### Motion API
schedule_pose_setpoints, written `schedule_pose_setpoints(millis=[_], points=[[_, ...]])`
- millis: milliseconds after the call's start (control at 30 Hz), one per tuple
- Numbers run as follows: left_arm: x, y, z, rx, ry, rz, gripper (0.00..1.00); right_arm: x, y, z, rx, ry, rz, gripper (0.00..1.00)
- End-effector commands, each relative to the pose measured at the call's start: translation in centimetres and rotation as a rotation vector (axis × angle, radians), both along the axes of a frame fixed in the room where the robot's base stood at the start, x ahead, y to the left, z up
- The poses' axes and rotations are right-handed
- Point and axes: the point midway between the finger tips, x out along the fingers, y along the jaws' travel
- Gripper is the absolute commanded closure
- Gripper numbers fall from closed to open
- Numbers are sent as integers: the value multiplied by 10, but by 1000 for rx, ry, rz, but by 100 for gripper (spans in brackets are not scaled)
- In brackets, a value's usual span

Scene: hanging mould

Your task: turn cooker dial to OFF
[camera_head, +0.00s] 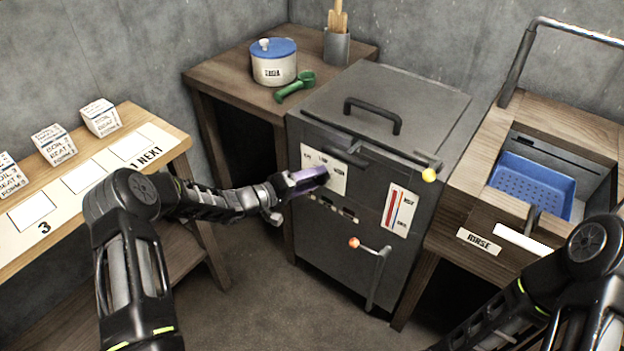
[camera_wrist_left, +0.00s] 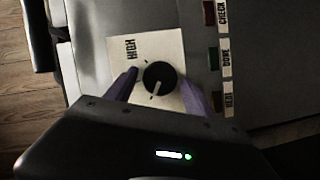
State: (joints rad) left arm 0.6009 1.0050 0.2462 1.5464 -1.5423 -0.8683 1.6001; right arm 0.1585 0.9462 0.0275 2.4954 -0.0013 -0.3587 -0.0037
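The cooker (camera_head: 350,240) is a dark grey box in the middle of the head view. Its dial is a black round knob (camera_wrist_left: 160,78) on a white plate (camera_head: 337,175). In the left wrist view the knob's white pointer aims down and slightly left, away from the HIGH label (camera_wrist_left: 131,48); the labels toward my gripper's body are hidden. My left gripper (camera_head: 318,175) reaches the plate from the left. My right gripper is out of view.
Lamps labelled CHECK, DONE and HOT (camera_wrist_left: 229,102) sit beside the plate. A rinse station (camera_head: 470,190) stands right, a card bench (camera_head: 165,140) left.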

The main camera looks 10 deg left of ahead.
Motion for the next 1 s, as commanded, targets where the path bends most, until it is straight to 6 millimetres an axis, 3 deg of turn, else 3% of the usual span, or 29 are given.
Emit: schedule_pose_setpoints(millis=[433, 800, 1000], points=[[-5, 6, 1, 2, -1, 1, 31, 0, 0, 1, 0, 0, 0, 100], [-46, 44, 8, 3, 0, 1, 31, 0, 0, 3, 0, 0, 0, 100], [-57, 53, 10, 1, -1, 0, 31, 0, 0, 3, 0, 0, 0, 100]])
